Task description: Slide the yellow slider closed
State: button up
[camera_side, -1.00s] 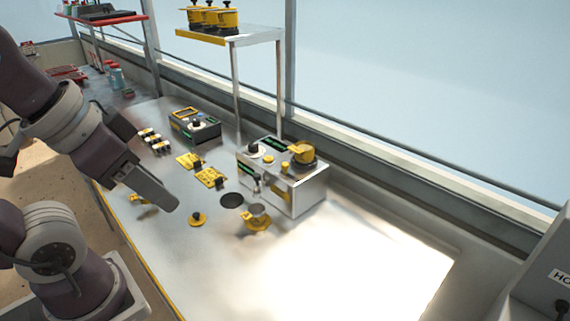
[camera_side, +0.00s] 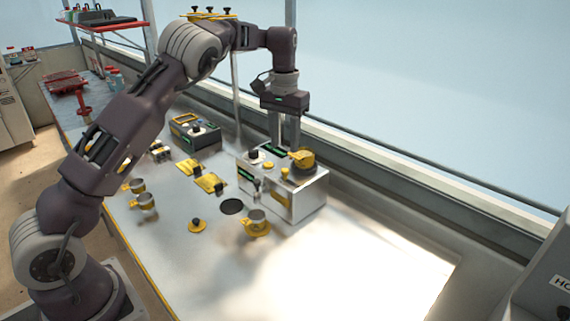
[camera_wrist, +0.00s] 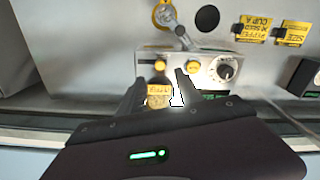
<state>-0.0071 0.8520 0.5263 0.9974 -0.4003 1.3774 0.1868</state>
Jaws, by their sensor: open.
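A silver seeder box (camera_side: 308,197) stands on the table in the side view. A round hopper with a yellow labelled top (camera_side: 302,157) sits at its right end, and a small yellow knob (camera_side: 268,165) is near its middle. A yellow piece (camera_side: 282,198) shows low on its front. I cannot tell which yellow part is the slider. My gripper (camera_side: 284,147) points down just above the box, beside the hopper top. In the wrist view its fingers (camera_wrist: 160,78) are apart, with the yellow labelled part (camera_wrist: 158,94) partly hidden between them; contact is unclear.
A black control box (camera_side: 196,132) stands farther back. A shelf post and the window ledge are close behind the seeder. The right table is bare.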

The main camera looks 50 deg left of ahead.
aim_at(285, 169)
notch_tip(285, 169, down, 7)
jog(key=shift+w+f, duration=0.1)
jog(key=shift+f, duration=0.1)
grip_shut()
dwell(1.4)
